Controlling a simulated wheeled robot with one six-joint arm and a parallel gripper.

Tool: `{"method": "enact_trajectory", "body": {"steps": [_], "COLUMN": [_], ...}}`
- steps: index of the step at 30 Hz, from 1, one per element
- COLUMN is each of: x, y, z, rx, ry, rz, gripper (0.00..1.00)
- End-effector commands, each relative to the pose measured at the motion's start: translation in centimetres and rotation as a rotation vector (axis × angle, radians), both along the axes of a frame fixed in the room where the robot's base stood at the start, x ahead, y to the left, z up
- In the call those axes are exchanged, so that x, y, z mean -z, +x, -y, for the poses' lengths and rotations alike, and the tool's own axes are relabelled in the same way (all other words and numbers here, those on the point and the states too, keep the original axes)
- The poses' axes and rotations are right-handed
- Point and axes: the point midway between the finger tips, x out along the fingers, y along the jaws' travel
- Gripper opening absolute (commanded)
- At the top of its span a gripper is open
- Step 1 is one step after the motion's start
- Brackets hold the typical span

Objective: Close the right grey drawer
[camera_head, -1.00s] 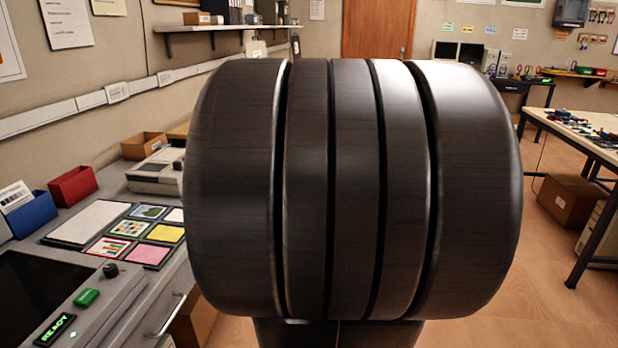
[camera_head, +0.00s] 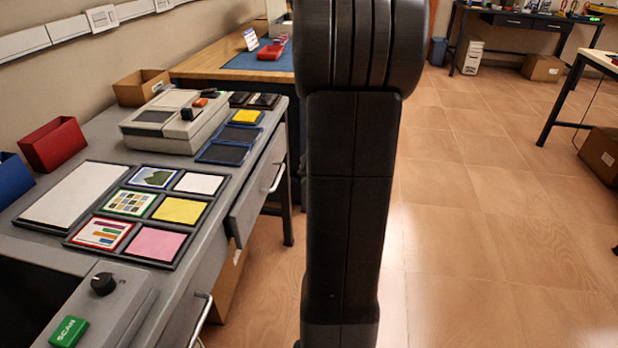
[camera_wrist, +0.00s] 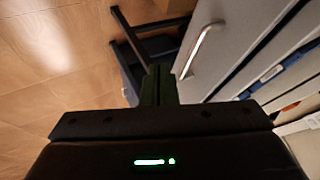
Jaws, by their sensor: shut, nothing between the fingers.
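The right grey drawer (camera_head: 258,195) is the far one on the front of the grey desk, with a pale bar handle (camera_head: 277,178). Its front looks set out from the desk, so it seems partly open. In the wrist view a grey drawer front (camera_wrist: 225,35) with a bar handle (camera_wrist: 203,45) fills the upper right. My gripper (camera_wrist: 158,72) is shut and empty, its tips close to the left of that front. I cannot tell whether they touch. In the head view my dark arm stands in the middle and the gripper is hidden.
The grey desk bears a grey device (camera_head: 175,120), a tray of coloured cards (camera_head: 130,212) and a red bin (camera_head: 54,144). A nearer handle (camera_head: 201,318) shows at the bottom. A wooden table (camera_head: 215,68) stands beyond.

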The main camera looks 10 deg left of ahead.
Motion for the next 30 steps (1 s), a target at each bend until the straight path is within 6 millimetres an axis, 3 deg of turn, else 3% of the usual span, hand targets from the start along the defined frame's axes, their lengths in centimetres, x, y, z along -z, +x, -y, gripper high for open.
{"method": "enact_trajectory", "body": {"steps": [1,8,17,30], "x": [1.3,4.9,3.8,3.8], "y": [0.4,2.4,2.5,2.5], "z": [-0.6,-2.9,-6.3,-6.8], "rx": [-0.002,-0.002,-0.003,0.0], "ry": [-0.001,-0.001,-0.001,-0.001], "rz": [-0.004,-0.003,0.001,0.0], "gripper": [0.0,0.0,0.0,0.0]}}
